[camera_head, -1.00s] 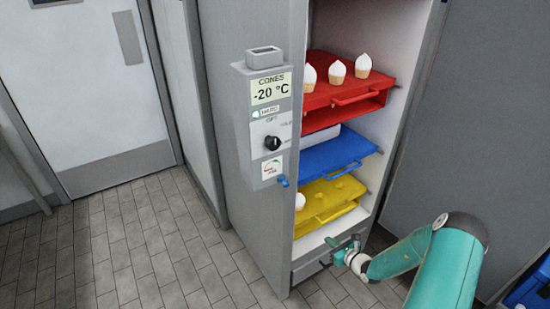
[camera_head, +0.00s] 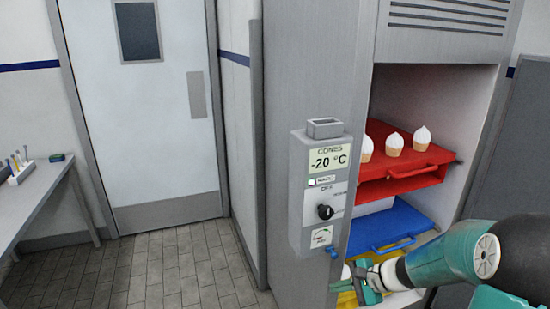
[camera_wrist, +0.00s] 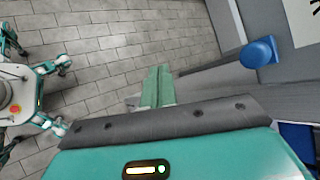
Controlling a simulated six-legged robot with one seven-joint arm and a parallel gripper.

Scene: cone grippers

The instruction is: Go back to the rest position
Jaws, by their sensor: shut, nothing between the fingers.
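My gripper (camera_head: 366,281) is at the lower right of the head view, in front of the yellow tray (camera_head: 346,298) at the bottom of the open cabinet. Its green fingers are together with nothing between them. In the wrist view the shut fingers (camera_wrist: 158,88) point away over the tiled floor. My teal arm reaches in from the right edge of the head view and hides part of the lower cabinet.
The grey cabinet (camera_head: 300,60) holds a red tray (camera_head: 400,183) with several white-topped cones and a blue tray (camera_head: 390,228). A blue knob (camera_wrist: 259,52) is near my gripper in the wrist view. A table (camera_head: 38,195) stands left; the floor (camera_head: 170,272) between is clear.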

